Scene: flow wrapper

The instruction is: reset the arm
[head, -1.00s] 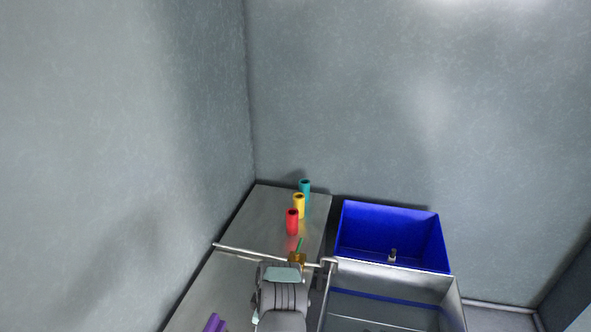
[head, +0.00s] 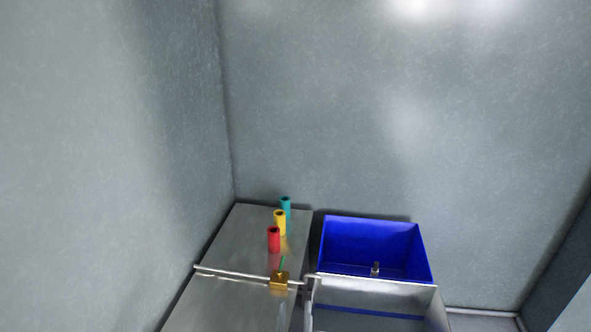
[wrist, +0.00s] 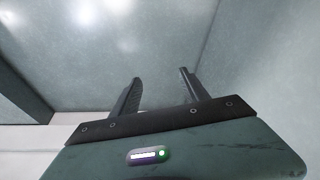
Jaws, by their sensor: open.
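My gripper (wrist: 160,82) shows in the wrist view with its two dark fingers spread apart. It is open, and nothing is between the fingers. Behind them is only the pale wall. In the head view my arm and gripper are out of the picture.
A red cylinder (head: 274,240), a yellow one (head: 280,223) and a teal one (head: 286,205) stand on the metal table (head: 240,240). A small brass block (head: 279,282) sits by a rail (head: 235,274). A blue bin (head: 372,245) at right holds a small grey item (head: 375,268). Walls enclose the back and left.

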